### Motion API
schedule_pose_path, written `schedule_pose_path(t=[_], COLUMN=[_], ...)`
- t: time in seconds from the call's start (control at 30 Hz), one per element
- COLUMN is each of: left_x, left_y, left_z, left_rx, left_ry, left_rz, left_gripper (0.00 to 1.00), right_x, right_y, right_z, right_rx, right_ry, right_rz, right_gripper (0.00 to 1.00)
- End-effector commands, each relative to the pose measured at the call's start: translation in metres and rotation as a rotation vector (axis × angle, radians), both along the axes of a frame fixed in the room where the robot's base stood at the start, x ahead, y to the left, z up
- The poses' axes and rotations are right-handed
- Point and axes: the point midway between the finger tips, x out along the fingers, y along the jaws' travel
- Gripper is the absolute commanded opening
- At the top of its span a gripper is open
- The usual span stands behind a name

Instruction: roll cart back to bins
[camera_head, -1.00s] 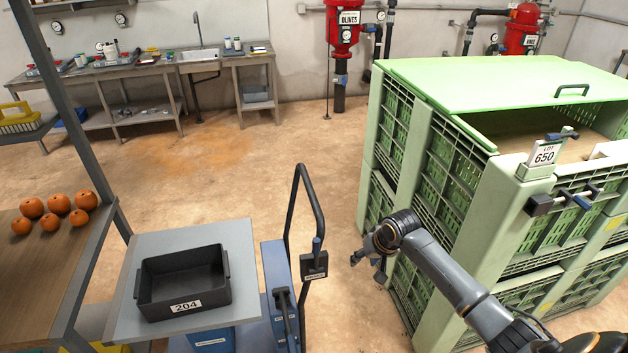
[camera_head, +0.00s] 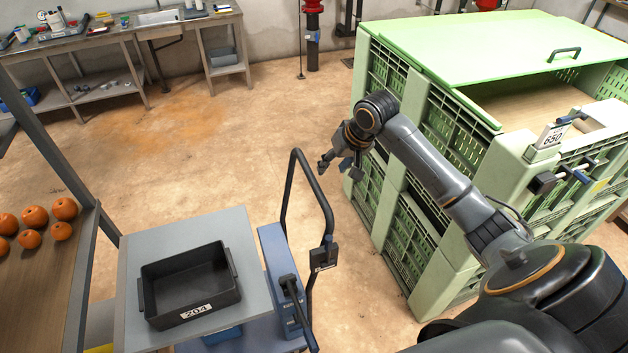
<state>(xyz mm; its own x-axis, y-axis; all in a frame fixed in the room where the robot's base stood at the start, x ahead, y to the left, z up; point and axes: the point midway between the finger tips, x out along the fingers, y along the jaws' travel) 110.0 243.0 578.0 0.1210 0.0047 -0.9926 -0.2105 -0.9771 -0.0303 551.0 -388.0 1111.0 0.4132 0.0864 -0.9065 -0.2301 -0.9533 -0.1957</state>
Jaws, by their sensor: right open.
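The cart stands at lower centre, with a grey top shelf (camera_head: 240,228), a blue end panel (camera_head: 280,285) and a dark looped push handle (camera_head: 325,205). A black tray (camera_head: 195,318) marked 204 sits on its top. The green bins (camera_head: 440,190) stand at right, stacked, with a lid partly over an open top and a tag reading 650. My right gripper (camera_head: 337,163) is open and empty, above and to the right of the handle's top, apart from it in the picture and in front of the bins' left side. My left gripper is not in view.
A table with several oranges (camera_head: 35,215) and a grey post stand at left, close to the cart. A workbench with a sink (camera_head: 160,18) is along the back wall. The concrete floor (camera_head: 190,150) between is clear.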

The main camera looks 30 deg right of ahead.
Motion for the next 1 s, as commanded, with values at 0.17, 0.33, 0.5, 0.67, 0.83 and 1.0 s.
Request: schedule_pose_path(t=[0.17,0.33,0.5,0.67,0.83,1.0], left_x=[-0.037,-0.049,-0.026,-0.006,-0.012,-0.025], left_y=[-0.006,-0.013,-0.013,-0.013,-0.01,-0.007], left_z=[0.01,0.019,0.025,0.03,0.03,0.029], left_rx=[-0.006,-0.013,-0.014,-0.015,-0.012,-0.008], left_ry=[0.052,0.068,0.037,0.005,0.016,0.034], left_rz=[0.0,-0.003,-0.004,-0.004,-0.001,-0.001], left_gripper=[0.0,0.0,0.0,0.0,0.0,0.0], right_x=[0.014,0.029,0.042,0.048,0.051,0.051], right_y=[0.004,0.008,0.01,0.011,0.011,0.011], right_z=[-0.03,-0.065,-0.091,-0.105,-0.111,-0.112], right_rx=[0.003,0.002,0.002,0.0,-0.001,-0.001], right_ry=[0.005,0.005,0.003,0.001,0.0,0.0], right_rz=[-0.001,0.0,-0.001,0.0,0.001,0.001], right_gripper=[0.45,0.45,0.45,0.45,0.45,0.45])
